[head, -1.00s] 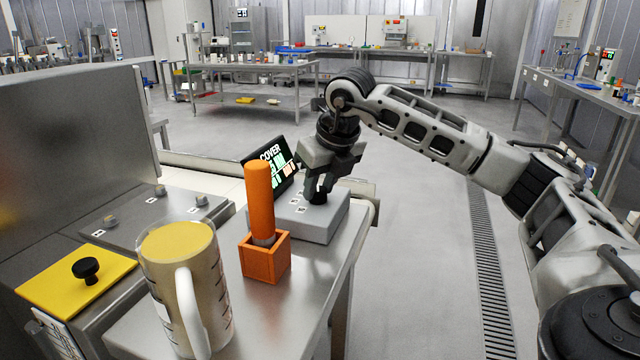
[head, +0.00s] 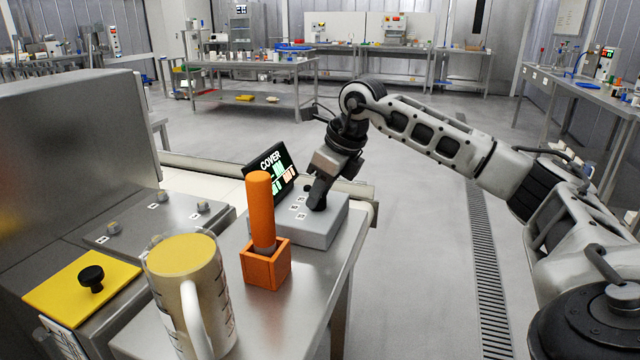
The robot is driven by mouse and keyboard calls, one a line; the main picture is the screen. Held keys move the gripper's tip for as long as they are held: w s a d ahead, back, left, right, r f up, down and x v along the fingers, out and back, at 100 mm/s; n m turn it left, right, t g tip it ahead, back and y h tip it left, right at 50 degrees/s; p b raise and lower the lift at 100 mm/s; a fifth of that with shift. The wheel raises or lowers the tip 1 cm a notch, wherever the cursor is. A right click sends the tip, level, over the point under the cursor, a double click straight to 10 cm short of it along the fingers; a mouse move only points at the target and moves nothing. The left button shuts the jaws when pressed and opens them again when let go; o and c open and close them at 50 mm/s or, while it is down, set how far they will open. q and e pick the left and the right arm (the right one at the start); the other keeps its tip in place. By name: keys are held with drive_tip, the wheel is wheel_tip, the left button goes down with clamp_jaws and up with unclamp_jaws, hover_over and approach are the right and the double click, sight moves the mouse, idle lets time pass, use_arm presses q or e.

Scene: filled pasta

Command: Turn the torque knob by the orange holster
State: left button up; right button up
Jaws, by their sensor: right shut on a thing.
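A grey control box (head: 318,232) with a tilted dark screen (head: 272,168) stands on the metal bench. A black knob (head: 317,199) sits on the box's top, mostly hidden by my gripper. The orange holster (head: 266,268) stands in front of the box and holds an upright tool with an orange handle (head: 260,205). My right gripper (head: 319,190) comes down from above and is shut on the knob, its wrist turned. My left gripper is not in view.
A clear jug (head: 190,290) with yellow contents stands at the bench's front left. A yellow plate with a black knob (head: 92,278) lies left of it. A tall metal housing (head: 75,150) is at far left. The floor right of the bench is clear.

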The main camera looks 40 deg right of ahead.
drive_tip(key=n+y+p, duration=0.1)
drive_tip(key=n+p, duration=0.1)
drive_tip(key=n+g+p, duration=0.1)
drive_tip(key=n, duration=0.2)
drive_tip(key=shift+w+d+r+n+y+p, duration=0.2)
drive_tip(key=shift+n+y+p, duration=0.1)
drive_tip(key=shift+y+p, duration=0.1)
drive_tip(key=n+g+p, duration=0.1)
drive_tip(key=n+p, duration=0.1)
drive_tip(key=n, duration=0.1)
drive_tip(key=shift+y, duration=0.4)
drive_tip(key=n+g+p, duration=0.1)
drive_tip(key=n, duration=0.2)
drive_tip(key=shift+w+f, duration=0.1)
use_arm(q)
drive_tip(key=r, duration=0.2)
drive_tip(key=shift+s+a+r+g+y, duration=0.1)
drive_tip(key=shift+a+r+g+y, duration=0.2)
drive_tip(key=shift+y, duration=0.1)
use_arm(e)
drive_tip(key=shift+n+g, duration=0.3)
drive_tip(key=shift+n, duration=0.1)
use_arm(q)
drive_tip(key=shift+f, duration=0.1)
use_arm(e)
drive_tip(key=shift+f, duration=0.1)
drive_tip(key=o, duration=0.9)
drive_tip(key=shift+o, duration=0.3)
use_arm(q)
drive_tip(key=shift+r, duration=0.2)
